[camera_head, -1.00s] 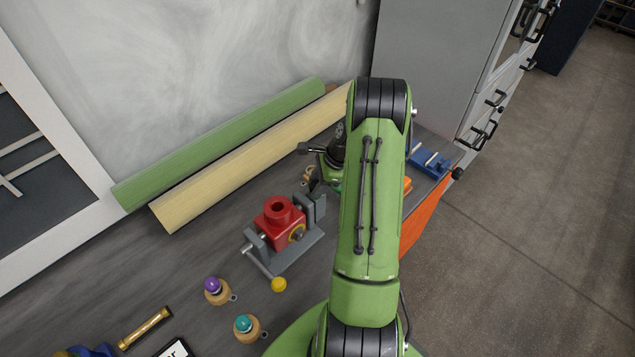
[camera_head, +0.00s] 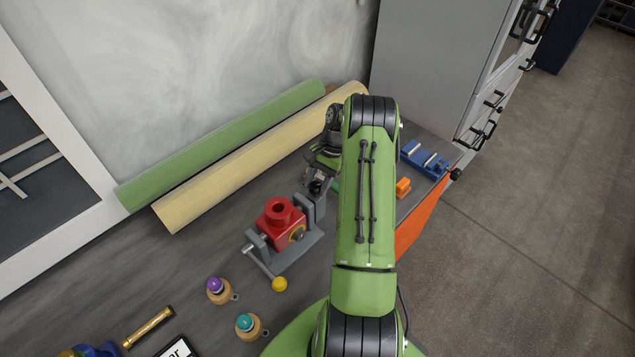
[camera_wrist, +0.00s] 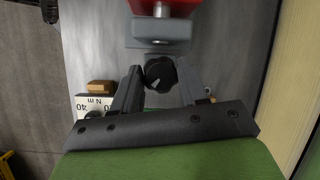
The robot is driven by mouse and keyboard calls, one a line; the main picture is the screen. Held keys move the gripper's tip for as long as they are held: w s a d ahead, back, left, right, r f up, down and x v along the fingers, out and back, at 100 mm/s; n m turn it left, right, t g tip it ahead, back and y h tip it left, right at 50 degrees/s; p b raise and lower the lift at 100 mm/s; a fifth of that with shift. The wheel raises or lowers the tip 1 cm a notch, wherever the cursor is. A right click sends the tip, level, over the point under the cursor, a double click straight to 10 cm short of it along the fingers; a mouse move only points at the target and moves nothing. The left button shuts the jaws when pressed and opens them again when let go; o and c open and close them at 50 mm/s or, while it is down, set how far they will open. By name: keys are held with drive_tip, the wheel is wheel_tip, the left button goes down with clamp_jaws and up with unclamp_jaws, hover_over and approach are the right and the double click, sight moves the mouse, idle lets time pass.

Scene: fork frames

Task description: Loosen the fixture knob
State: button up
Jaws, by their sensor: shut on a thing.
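The fixture is a grey vise (camera_head: 290,256) on the bench with a red block (camera_head: 279,221) clamped in it. A black knob with a pale mark (camera_wrist: 160,72) sits at the vise's end; it also shows in the head view (camera_head: 316,187). My gripper (camera_wrist: 159,80) has one finger on each side of the knob and is shut on it. In the head view my gripper (camera_head: 317,179) is at the far right end of the vise, partly hidden by my arm. The red block's edge (camera_wrist: 165,5) is at the top of the wrist view.
Green (camera_head: 225,140) and cream (camera_head: 255,155) rolls lie along the wall. A yellow ball (camera_head: 280,284), purple-topped (camera_head: 215,284) and teal-topped (camera_head: 245,322) knobs, and a brass cylinder (camera_head: 148,327) lie nearer. An orange block (camera_head: 403,187) and blue fixture (camera_head: 425,160) are at the right.

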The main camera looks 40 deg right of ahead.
drive_tip(key=n+g, duration=0.1)
drive_tip(key=n, duration=0.3)
drive_tip(key=shift+w+n+g+b, duration=0.15)
drive_tip(key=shift+n+g+b, duration=0.15)
drive_tip(key=shift+g+b, duration=0.1)
drive_tip(key=shift+n+g+h+b, duration=0.5)
drive_tip(key=shift+n+g, duration=0.2)
drive_tip(key=shift+n, duration=1.2)
drive_tip(key=o, duration=0.8)
drive_tip(key=shift+w, duration=0.1)
drive_tip(key=p+v, duration=0.4)
drive_tip(key=v, duration=0.8)
drive_tip(key=shift+a, duration=0.1)
